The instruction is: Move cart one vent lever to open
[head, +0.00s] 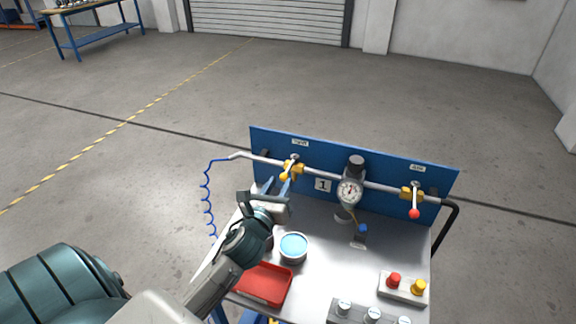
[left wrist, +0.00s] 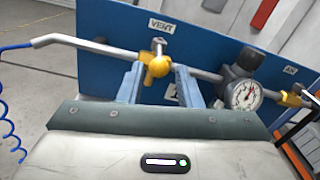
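The vent lever (head: 284,176) has a yellow ball end and sits on the left valve of the pipe, under a small label. In the left wrist view its yellow ball (left wrist: 158,67) points toward the camera, below the VENT label (left wrist: 161,25). My left gripper (head: 277,185) is open just in front of the lever; in the left wrist view its two fingers (left wrist: 159,84) stand on either side of the ball, with a gap on both sides. The cart's blue back panel (head: 385,164) carries a plate marked 1 (head: 323,185). My right gripper is not in view.
A pressure gauge (head: 349,190) stands mid-pipe. A second valve with a red-ended lever (head: 414,213) hangs down at the right. A blue can (head: 293,247), red tray (head: 264,284) and button box (head: 403,287) sit on the cart top. A coiled blue hose (head: 207,200) hangs left.

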